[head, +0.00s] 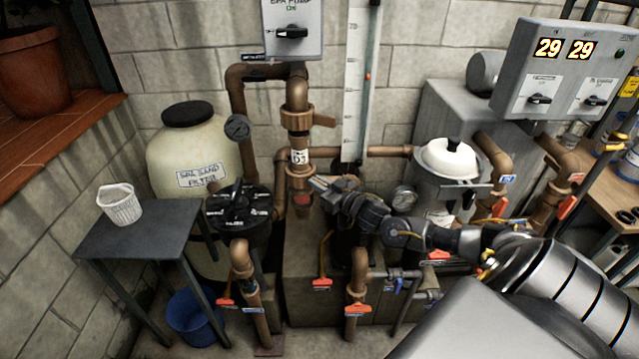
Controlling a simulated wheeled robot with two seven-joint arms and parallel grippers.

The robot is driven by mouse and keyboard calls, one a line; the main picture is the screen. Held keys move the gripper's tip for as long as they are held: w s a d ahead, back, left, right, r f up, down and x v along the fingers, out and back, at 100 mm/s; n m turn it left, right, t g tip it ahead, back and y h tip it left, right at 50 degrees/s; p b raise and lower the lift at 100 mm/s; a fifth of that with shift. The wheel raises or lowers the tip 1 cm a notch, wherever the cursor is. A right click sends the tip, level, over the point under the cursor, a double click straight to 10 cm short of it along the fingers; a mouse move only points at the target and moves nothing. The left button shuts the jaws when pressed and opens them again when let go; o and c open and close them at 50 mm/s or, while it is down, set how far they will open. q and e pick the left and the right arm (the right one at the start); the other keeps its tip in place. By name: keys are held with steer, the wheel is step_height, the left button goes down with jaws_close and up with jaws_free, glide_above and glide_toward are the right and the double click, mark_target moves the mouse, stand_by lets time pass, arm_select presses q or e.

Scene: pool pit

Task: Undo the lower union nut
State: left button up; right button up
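A brown vertical pipe stands at the middle, with a white tag reading about 63 (299,157). The lower union nut (298,183) appears to be the brown collar just below this tag; its right side is partly hidden by my gripper. A wider brown fitting (296,119) with a lug on its right sits higher on the same pipe. My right gripper (317,185) comes in from the right, its tips at the collar's right side. I cannot tell whether it touches the collar or whether its fingers are closed. My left gripper is not in view.
A sand filter (185,150) with a black-topped valve (240,207) stands left. A white-lidded pot (452,160) and gauge (404,198) are right. A small table (150,232) holds a white basket (120,204); a blue bucket (192,318) is below. Pipes crowd the front.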

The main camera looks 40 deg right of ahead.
jaws_close()
steer(key=shift+d, duration=0.1)
